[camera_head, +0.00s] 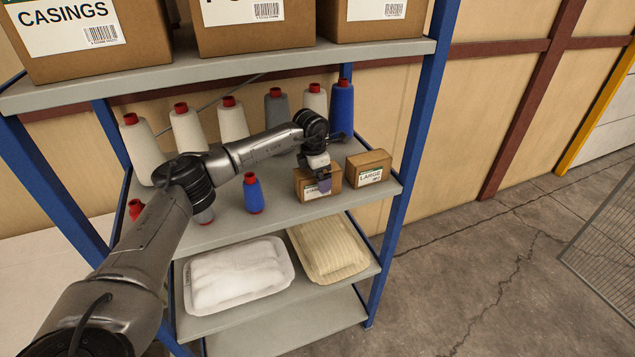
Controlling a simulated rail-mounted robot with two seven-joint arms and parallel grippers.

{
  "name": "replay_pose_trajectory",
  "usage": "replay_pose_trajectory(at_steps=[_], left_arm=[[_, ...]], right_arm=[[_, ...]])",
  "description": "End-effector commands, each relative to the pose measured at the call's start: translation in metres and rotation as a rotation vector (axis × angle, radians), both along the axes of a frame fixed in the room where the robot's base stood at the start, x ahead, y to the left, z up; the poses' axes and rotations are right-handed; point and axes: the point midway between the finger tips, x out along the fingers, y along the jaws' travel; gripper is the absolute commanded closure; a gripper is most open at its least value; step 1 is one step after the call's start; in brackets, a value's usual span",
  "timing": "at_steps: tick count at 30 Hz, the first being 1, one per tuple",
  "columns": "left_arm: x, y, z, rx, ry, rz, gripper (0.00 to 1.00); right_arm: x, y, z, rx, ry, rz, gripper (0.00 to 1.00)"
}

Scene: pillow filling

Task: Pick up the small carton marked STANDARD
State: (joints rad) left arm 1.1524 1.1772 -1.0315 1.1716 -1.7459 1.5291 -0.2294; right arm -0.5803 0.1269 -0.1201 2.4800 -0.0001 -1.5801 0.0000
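A small brown carton (302,179) with a white label stands on the middle shelf toward its right end. My gripper covers part of its label, and I cannot read the wording in full. My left gripper (320,176) is over this carton from above, with one finger down in front of its labelled face. The far finger is hidden, so I cannot tell whether it grips the carton. A second small carton, marked LARGE (369,169), stands just to the right, a short gap away. My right gripper is not in view.
Several thread cones (233,122) with red tops stand along the back of the middle shelf (228,231). A small blue spool (253,194) stands left of the cartons. Large boxes (255,30) fill the shelf above. White (238,273) and cream (328,248) packs lie below.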

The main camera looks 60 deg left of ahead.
Motion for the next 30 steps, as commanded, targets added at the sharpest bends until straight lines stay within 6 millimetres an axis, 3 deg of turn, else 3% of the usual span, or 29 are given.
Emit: replay_pose_trajectory(at_steps=[12, 30], left_arm=[[0.0013, -0.0003, -0.0111, 0.0, -0.001, 0.0, 0.0], [0.0014, -0.0003, -0.0105, 0.0, -0.001, 0.0, 0.54]], right_arm=[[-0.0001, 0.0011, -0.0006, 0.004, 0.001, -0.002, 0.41], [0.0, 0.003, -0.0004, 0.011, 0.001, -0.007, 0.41]])
